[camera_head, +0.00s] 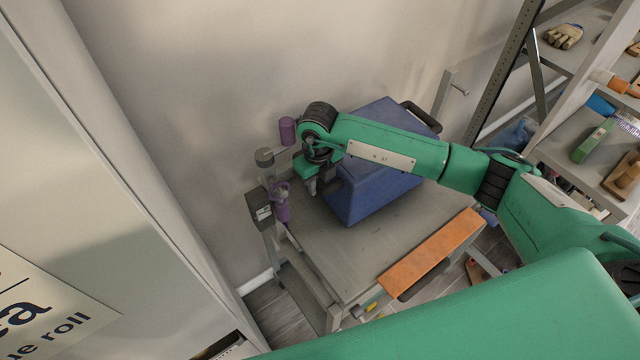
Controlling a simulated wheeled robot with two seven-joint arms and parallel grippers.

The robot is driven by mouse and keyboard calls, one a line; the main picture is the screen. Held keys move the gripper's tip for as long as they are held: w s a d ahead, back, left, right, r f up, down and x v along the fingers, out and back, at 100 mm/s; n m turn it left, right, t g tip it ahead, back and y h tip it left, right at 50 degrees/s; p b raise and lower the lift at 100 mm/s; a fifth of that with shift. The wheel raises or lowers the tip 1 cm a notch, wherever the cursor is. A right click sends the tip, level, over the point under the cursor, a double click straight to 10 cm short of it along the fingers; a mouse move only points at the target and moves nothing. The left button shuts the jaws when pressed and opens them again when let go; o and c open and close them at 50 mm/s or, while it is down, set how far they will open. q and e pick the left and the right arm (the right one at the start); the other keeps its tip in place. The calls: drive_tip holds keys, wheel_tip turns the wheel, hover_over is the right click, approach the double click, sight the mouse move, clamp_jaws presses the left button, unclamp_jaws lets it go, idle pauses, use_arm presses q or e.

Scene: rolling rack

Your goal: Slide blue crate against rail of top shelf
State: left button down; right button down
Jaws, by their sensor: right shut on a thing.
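The blue crate (385,199) sits on the grey top shelf (345,262) of the rolling rack, turned at an angle to the shelf's edges. A dark handle (421,117) shows at its far right end. My right gripper (326,186) is at the crate's left end, shut on what looks like the dark handle there. My right arm crosses above the crate and hides part of its top. Which part of the rack is the rail is hard to tell; a grey upright bar (444,97) stands behind the crate's right end. My left gripper is out of view.
An orange strip (432,254) runs along the shelf's front right edge. Purple fittings (288,130) stand at the rack's left end, close to my gripper. A pale wall is behind. Shelving with gloves (562,36) and brushes is at right; a white cabinet (90,190) is at left.

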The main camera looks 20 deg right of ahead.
drive_tip(key=shift+w+a+r+b, duration=0.1)
drive_tip(key=shift+w+a+b, duration=0.1)
drive_tip(key=shift+w+b, duration=0.3)
drive_tip(key=shift+w+a+r+b, duration=0.1)
drive_tip(key=shift+w+a+b, duration=0.1)
drive_tip(key=shift+w, duration=0.5)
drive_tip(key=shift+s+f+n+b, duration=0.15)
drive_tip(key=shift+n+b, duration=0.15)
idle(0.6)
idle(0.6)
drive_tip(key=shift+a+b, duration=0.1)
drive_tip(key=shift+b, duration=0.4)
